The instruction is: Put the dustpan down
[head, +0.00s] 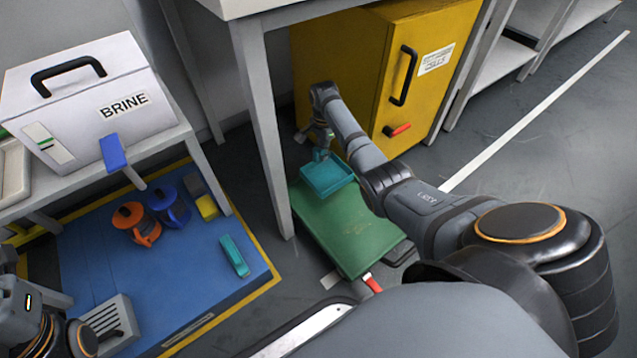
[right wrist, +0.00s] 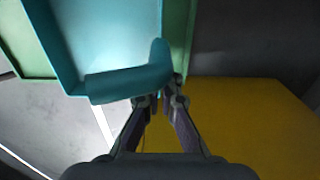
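The teal dustpan (head: 328,178) is a shallow tray at the far end of a green flat surface (head: 350,232), in front of the yellow cabinet. In the head view I cannot tell whether it rests on the green surface or hangs just above it. My right gripper (head: 320,147) is at the dustpan's far end. In the right wrist view, the gripper (right wrist: 160,100) has its fingers close together on the handle end of the dustpan (right wrist: 105,40). The grip itself is partly hidden. Only links of my left arm show at the lower left; its gripper is out of view.
A yellow cabinet (head: 345,60) with a black handle stands behind the dustpan, and a table leg (head: 262,130) is close on its left. A blue mat (head: 150,285) at left holds orange and blue items and a teal block (head: 234,256). A BRINE box (head: 85,95) sits on a shelf.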

